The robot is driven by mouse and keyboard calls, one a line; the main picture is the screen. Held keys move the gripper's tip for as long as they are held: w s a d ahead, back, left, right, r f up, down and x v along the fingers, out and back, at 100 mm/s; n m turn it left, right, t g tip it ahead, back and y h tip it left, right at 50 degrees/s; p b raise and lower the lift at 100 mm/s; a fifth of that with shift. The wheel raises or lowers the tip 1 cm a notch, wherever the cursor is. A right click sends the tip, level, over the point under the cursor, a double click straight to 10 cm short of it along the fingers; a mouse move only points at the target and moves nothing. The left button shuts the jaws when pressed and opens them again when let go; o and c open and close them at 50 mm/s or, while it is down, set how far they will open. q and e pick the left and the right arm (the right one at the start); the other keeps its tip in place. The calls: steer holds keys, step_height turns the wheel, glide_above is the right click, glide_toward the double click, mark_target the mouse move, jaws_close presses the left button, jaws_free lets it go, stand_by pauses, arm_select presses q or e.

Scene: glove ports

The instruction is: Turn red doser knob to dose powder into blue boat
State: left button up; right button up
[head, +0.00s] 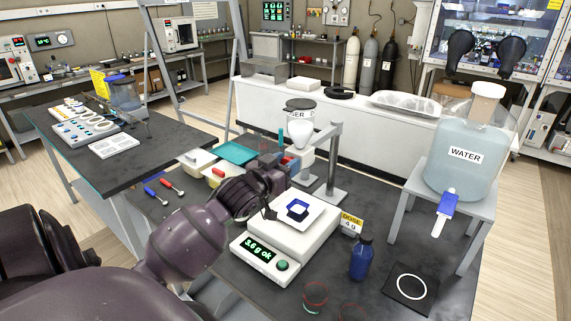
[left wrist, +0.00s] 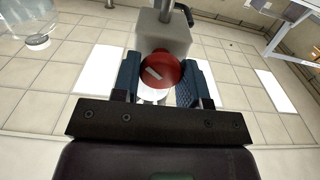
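The doser has a white hopper (head: 300,130) with a dark lid on a grey stand. Its red knob (left wrist: 160,70) has a pale pointer mark, tilted in the left wrist view. My left gripper (left wrist: 160,82) has its blue fingers on either side of the knob, seemingly closed against it. In the head view my left wrist partly hides this area. The blue boat (head: 297,208) sits on the white balance (head: 286,232), below and in front of the doser; powder inside is hard to make out. The display (head: 257,249) reads "3.6 g ok". My right gripper is not in view.
A yellow and white dose sign (head: 350,222), a blue bottle (head: 361,258) and a clear red-rimmed dish (head: 315,296) stand right of the balance. A water tank (head: 465,150) stands on a grey stool at right. Red and blue tools lie left.

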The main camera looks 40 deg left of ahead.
arm_select(q)
steer(key=shift+m, duration=1.3)
steer(key=shift+c, duration=0.4)
steer(key=o, duration=0.9)
steer(key=shift+c, duration=0.2)
steer(key=s+d+b, duration=0.1)
steer(key=s, duration=0.9)
steer(key=shift+s+b, duration=0.3)
steer(key=shift+s, duration=0.05)
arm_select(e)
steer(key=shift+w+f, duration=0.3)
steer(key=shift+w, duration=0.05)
arm_select(q)
steer(key=shift+d, duration=0.15)
